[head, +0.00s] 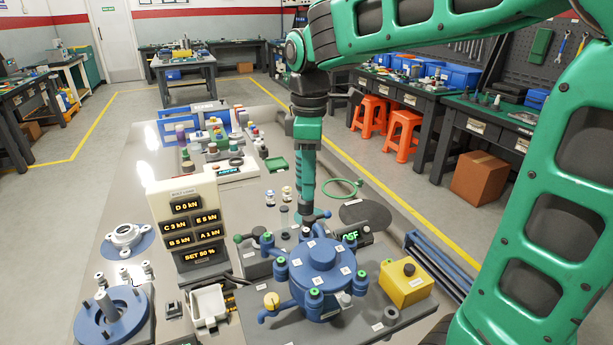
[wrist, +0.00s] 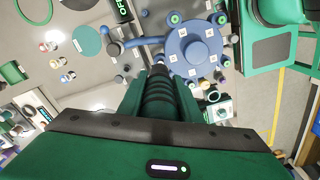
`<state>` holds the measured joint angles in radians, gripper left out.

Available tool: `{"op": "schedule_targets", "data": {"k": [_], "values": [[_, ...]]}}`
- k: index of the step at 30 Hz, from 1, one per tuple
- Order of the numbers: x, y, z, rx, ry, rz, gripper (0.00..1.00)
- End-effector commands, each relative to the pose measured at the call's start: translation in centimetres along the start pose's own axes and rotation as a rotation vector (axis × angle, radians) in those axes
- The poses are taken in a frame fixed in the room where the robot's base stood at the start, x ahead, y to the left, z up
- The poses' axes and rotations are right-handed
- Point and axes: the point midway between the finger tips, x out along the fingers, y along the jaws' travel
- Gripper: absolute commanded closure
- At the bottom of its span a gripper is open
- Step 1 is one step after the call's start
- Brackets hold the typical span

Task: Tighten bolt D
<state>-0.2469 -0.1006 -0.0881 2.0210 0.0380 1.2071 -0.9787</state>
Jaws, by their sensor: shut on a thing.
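My gripper (head: 307,128) is shut on a green upright power tool (head: 304,172), which also shows between the fingers in the wrist view (wrist: 160,98). The tool's dark lower end reaches down at the far rim of the blue lidded vessel (head: 320,260). Whether it sits on a bolt is hidden. The vessel's lid shows in the wrist view (wrist: 195,50), with several green-topped bolts around its rim. I cannot read which is bolt D. The load display (head: 188,220) reads D 0, C 3, E 5, B 5, A 1 kN and SET 50 %.
A yellow button box (head: 405,282) stands right of the vessel. A small display reading OFF (head: 351,237) stands behind it. A blue flanged part (head: 112,315) and a white bin (head: 208,305) lie left. A green ring (head: 342,188) and dark disc (head: 365,214) lie behind.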

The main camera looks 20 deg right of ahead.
Motion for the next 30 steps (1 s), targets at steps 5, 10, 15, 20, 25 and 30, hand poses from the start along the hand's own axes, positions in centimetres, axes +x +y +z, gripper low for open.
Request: {"op": "schedule_targets", "data": {"k": [5, 10, 15, 20, 25, 30], "values": [[1.6, -0.1, 0.0, 0.000, -0.001, -0.001, 0.96], [2.9, 0.0, 0.0, 0.000, 0.000, 0.000, 0.96], [3.8, -0.1, 0.0, 0.000, 0.000, 0.000, 0.96], [4.1, 0.0, 0.0, 0.000, 0.001, 0.001, 0.96], [4.2, 0.0, 0.0, 0.001, 0.001, 0.001, 0.96], [4.1, 0.0, 0.0, 0.001, 0.001, 0.001, 0.96]]}}
